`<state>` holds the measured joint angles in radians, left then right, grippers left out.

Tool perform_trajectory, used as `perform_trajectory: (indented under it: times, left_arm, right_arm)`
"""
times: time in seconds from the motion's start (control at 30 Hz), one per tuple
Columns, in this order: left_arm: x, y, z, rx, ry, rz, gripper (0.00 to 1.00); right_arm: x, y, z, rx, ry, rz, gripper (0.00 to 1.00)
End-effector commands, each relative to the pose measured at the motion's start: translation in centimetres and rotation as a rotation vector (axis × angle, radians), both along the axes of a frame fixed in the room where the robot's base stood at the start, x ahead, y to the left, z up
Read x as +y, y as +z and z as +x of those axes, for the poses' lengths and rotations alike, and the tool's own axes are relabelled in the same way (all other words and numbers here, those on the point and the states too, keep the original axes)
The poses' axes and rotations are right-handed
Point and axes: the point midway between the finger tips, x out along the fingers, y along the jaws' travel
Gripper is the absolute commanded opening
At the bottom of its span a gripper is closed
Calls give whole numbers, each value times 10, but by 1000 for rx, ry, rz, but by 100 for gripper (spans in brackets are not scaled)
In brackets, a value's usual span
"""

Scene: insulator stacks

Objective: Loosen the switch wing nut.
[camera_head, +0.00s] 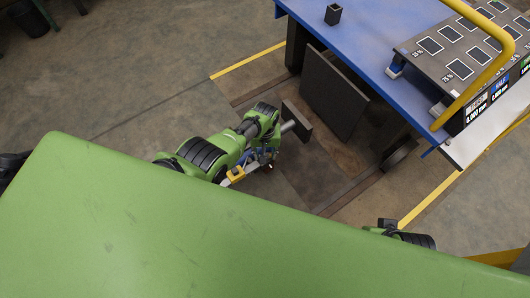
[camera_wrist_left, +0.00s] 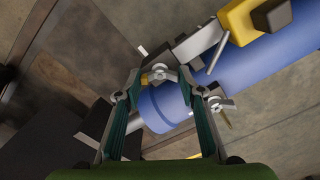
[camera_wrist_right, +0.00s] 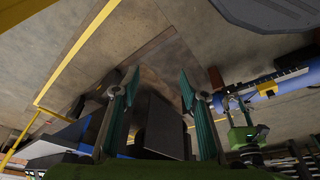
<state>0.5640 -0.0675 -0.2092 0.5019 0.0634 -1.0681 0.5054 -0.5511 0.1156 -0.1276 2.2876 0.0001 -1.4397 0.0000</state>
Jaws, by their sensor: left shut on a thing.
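My left gripper (camera_wrist_left: 186,92) is shut on a blue cylinder (camera_wrist_left: 262,62) in the left wrist view, with its teal fingers on either side near the cylinder's end. A yellow block (camera_wrist_left: 240,22) and a grey lever-like part (camera_wrist_left: 200,42) sit along the cylinder. My right gripper (camera_wrist_right: 160,82) is open and empty there. In the head view the cylinder is small and partly hidden by my green arm.
A blue table (camera_head: 360,45) stands at upper right with a small black cup (camera_head: 333,14), a dark panel (camera_head: 455,50) and a yellow rail (camera_head: 485,75). A dark box (camera_wrist_right: 165,125) lies beyond my right fingers. Yellow lines mark the floor, which is largely clear at left.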

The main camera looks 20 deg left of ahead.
Motion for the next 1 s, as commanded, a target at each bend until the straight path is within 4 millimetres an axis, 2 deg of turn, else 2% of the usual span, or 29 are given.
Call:
perform_trajectory:
  times: [0.5, 0.73, 1.0]
  left_arm:
    - [-1, 0, -1, 2, 457, 0, 14]
    - [-1, 0, -1, 2, 588, 0, 14]
    - [-1, 0, 0, 1, 661, 0, 14]
  right_arm:
    - [0, -15, 1, 10, 1, -1, 40]
    - [0, -16, 1, 10, 1, -1, 40]
    - [0, -19, 2, 11, 2, -1, 40]
